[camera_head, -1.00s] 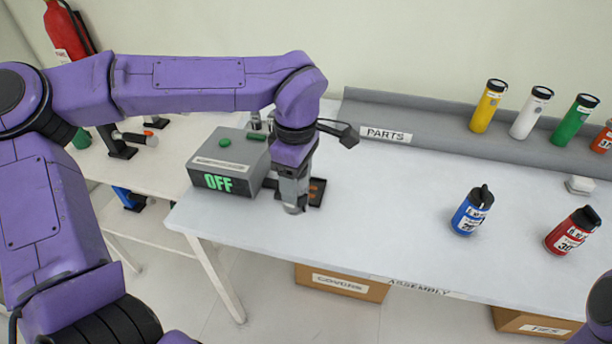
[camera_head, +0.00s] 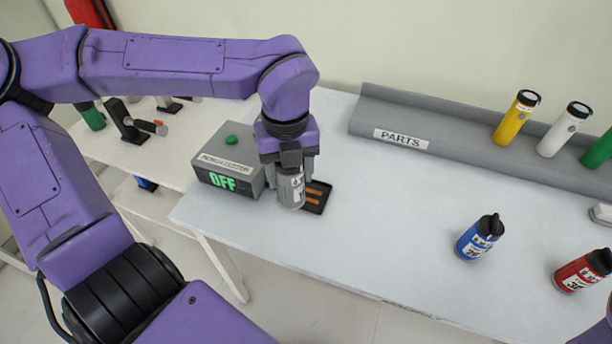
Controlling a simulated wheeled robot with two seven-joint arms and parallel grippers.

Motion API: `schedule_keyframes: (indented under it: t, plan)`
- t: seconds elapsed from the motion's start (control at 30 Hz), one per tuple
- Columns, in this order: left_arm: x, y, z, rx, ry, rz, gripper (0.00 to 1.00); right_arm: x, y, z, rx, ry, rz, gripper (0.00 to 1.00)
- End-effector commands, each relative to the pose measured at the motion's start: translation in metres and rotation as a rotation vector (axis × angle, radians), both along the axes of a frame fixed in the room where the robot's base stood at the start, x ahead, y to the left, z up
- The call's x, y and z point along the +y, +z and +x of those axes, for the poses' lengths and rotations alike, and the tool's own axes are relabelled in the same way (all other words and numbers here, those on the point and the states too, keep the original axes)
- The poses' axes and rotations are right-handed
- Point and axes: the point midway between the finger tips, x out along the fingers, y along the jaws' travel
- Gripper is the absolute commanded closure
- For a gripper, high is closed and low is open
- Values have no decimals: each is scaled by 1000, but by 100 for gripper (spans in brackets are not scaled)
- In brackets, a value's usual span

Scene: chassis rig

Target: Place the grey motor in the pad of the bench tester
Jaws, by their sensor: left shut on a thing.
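My left gripper (camera_head: 290,172) points down and is shut on the grey motor (camera_head: 291,190), a grey cylinder with a white label. The bench tester (camera_head: 229,164) is a grey box with a green button and a green "OFF" display. Its black pad (camera_head: 319,204) with orange-brown strips lies to the right of the box. The motor is at the left side of the pad and hides part of it. I cannot tell whether the motor touches the pad or hangs above it. My right gripper is not in view; only a bit of purple arm shows at the lower right.
A blue bottle (camera_head: 480,237) and a red bottle (camera_head: 583,271) stand on the right of the white table (camera_head: 400,215). Yellow (camera_head: 516,117), white (camera_head: 564,131) and green cylinders stand in the grey "PARTS" rack (camera_head: 440,140) at the back. The table's middle is clear.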

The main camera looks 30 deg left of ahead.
Motion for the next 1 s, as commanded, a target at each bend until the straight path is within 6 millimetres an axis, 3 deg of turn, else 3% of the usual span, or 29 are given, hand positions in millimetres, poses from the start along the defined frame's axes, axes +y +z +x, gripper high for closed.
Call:
schedule_keyframes:
  t: [0.2, 0.4, 0.73, 1.0]
  plan:
    - [21, -30, 56, 6, 2, 3, 93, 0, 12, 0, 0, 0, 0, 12]
    - [31, -67, 85, 1, 0, 2, 93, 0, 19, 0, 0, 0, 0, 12]
    - [34, -110, 96, -1, -2, 1, 93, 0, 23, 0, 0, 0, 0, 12]
    - [34, -113, 96, -3, -2, 0, 93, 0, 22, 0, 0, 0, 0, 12]
